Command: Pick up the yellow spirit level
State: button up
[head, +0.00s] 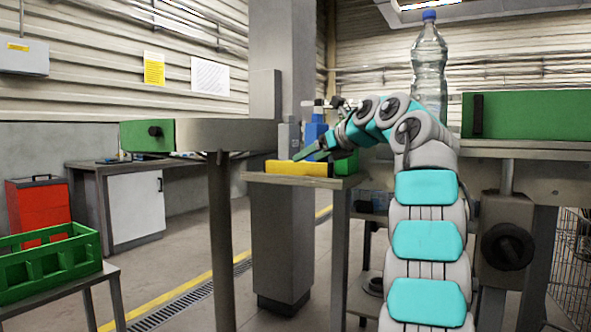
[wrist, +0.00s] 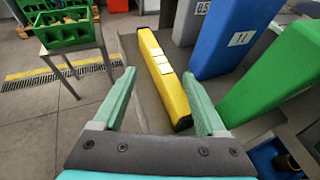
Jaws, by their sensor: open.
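The yellow spirit level (head: 297,168) lies along the edge of a small metal shelf (head: 300,181) in the head view. In the wrist view the spirit level (wrist: 163,72) runs away from me, with pale labels on its upper face. My gripper (wrist: 165,98) is open, and the near part of the level shows between its two green fingers, closer to the right finger. I cannot tell the height of the fingers over the level.
A blue container (wrist: 222,38) and a green container (wrist: 275,70) stand close to the right of the level. A green crate (head: 45,258) sits on a low table at left. A plastic bottle (head: 429,68) stands behind my arm. Open floor lies left of the shelf.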

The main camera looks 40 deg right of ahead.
aim_at(297, 169)
jog(key=x, duration=0.4)
jog(key=shift+w+d+p, duration=0.1)
jog(key=shift+w+p, duration=0.05)
jog(key=shift+p, duration=0.15)
grip_shut()
dwell(0.5)
